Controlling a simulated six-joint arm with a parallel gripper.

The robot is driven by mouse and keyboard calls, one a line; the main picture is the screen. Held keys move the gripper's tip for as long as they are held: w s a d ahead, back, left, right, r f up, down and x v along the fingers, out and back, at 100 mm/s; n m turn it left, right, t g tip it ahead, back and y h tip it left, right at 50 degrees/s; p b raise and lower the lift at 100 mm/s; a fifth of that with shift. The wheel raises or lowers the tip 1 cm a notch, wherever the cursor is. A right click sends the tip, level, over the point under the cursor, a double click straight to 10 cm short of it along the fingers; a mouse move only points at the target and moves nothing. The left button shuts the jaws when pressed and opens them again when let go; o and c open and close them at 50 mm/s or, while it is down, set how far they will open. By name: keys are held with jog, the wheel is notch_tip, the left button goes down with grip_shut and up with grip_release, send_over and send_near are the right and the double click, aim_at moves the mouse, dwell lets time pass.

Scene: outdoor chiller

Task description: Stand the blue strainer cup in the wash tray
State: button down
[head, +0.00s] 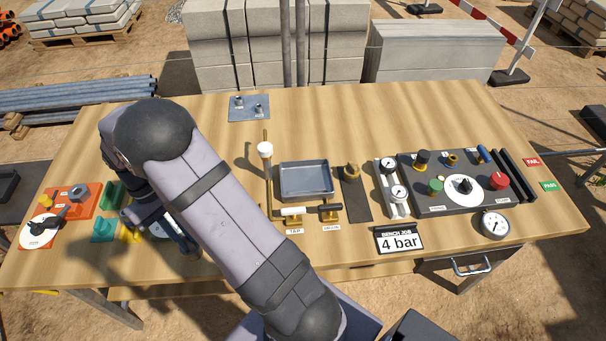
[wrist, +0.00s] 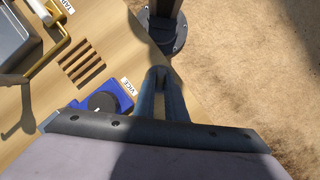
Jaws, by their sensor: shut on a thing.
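The wash tray (head: 306,194) is a shallow grey rectangular tray near the middle of the bench; its corner also shows at the upper left of the wrist view (wrist: 12,38). My gripper (wrist: 159,74) is at the centre of the wrist view, above the bench's front edge, to the right of a blue vice and well away from the tray. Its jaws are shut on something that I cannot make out. In the head view my arm hides most of the gripper. I cannot clearly pick out the blue strainer cup in either view.
The blue vice (wrist: 88,115) and a slotted patch (wrist: 82,65) lie near the front edge. A gauge panel (head: 450,185) is at right. The back bench is mostly clear.

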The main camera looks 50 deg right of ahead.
dwell(0.3)
jog(key=w+d+r+n+h+p, duration=0.1)
jog(key=d+r+n, duration=0.2)
jog(key=d, duration=0.6)
jog(key=w+d+r+n+t+h+p, duration=0.1)
jog(key=d+r+n, duration=0.25)
jog(key=d, duration=0.45)
jog(key=w+d+r+n+h+p, duration=0.1)
jog(key=d+r+n+p, duration=0.2)
jog(key=d, duration=0.6)
jog(key=s+d+f+n+t+b, duration=0.1)
jog(key=s+d+n+b, duration=0.1)
jog(key=d, duration=0.5)
jog(key=s+d+f+n+t+b, duration=0.1)
jog(key=s+d+f+n+b, duration=0.1)
jog(key=d, duration=0.5)
jog(key=s+n+b, duration=0.1)
jog(key=s+b, duration=0.1)
jog(key=s, duration=0.1)
jog(key=shift+f+h, duration=0.3)
jog(key=shift+h, duration=0.1)
jog(key=shift+r+n+p, duration=0.15)
jog(key=shift+n+p, duration=0.1)
jog(key=shift+p, duration=0.25)
jog(key=shift+w+f+b, duration=0.1)
jog(key=shift+f+b, duration=1.2)
jog(key=shift+f, duration=1.35)
jog(key=shift+f, duration=0.4)
